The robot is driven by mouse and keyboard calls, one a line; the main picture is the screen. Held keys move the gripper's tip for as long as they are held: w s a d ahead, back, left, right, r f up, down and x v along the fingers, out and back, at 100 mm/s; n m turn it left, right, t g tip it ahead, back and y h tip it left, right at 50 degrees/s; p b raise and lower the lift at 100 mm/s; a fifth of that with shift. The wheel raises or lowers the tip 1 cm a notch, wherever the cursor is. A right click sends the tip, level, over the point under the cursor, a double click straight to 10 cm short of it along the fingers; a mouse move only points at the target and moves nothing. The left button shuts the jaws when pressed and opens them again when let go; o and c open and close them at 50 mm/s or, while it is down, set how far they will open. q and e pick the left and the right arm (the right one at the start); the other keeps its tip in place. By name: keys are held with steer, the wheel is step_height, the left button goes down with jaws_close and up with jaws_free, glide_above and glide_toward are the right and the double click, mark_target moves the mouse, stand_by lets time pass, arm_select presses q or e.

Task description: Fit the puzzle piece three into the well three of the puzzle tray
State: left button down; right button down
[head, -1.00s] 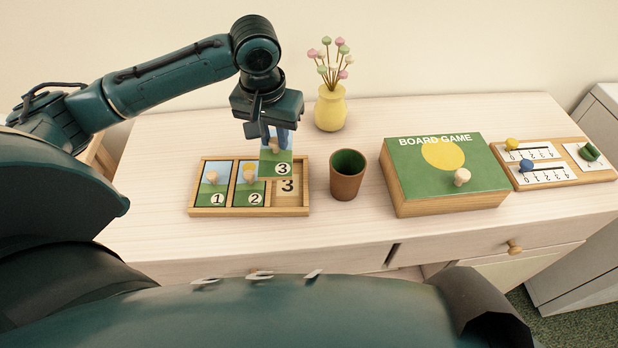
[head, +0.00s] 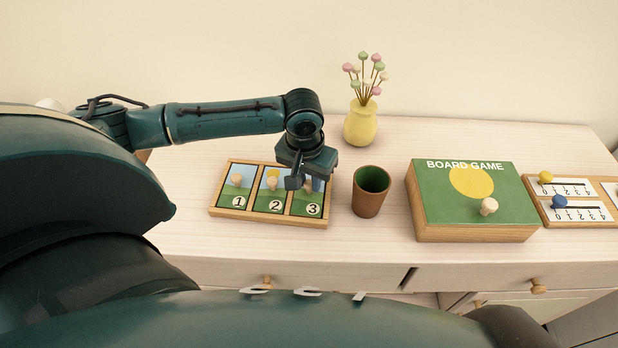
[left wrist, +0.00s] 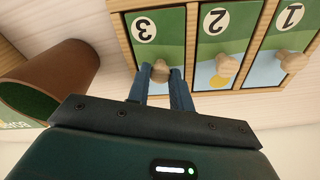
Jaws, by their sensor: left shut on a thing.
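The wooden puzzle tray (head: 228,214) lies on the cabinet top in the head view; its rim also shows in the left wrist view (left wrist: 124,42). Pieces one (head: 235,198) and two (head: 268,204) lie in the left and middle wells. Puzzle piece three (head: 311,209), green with a 3, lies in the right well and looks level with its neighbours; it shows in the left wrist view too (left wrist: 157,42). My left gripper (left wrist: 161,75) is shut on its knob, with its fingers either side. It hides the piece's upper part in the head view. My right gripper is out of view.
A brown cup (head: 369,196) with green inside stands close right of the tray. A yellow vase (head: 360,124) with flowers stands behind. A board game box (head: 460,230) and a counting board (head: 577,222) are further right.

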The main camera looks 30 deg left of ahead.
arm_select(q)
steer(key=shift+f, duration=0.15)
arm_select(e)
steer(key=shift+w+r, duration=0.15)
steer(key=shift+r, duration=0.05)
arm_select(q)
steer(key=c, duration=1.2)
jaws_free()
steer(key=shift+c, duration=0.2)
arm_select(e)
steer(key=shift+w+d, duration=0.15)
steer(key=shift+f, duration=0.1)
arm_select(q)
step_height(320, 180, up, 12)
steer(key=s, duration=0.1)
steer(key=shift+s+p, duration=0.2)
steer(key=shift+p, duration=0.1)
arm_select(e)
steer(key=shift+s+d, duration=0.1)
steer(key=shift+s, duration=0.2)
arm_select(q)
steer(key=shift+d, duration=0.1)
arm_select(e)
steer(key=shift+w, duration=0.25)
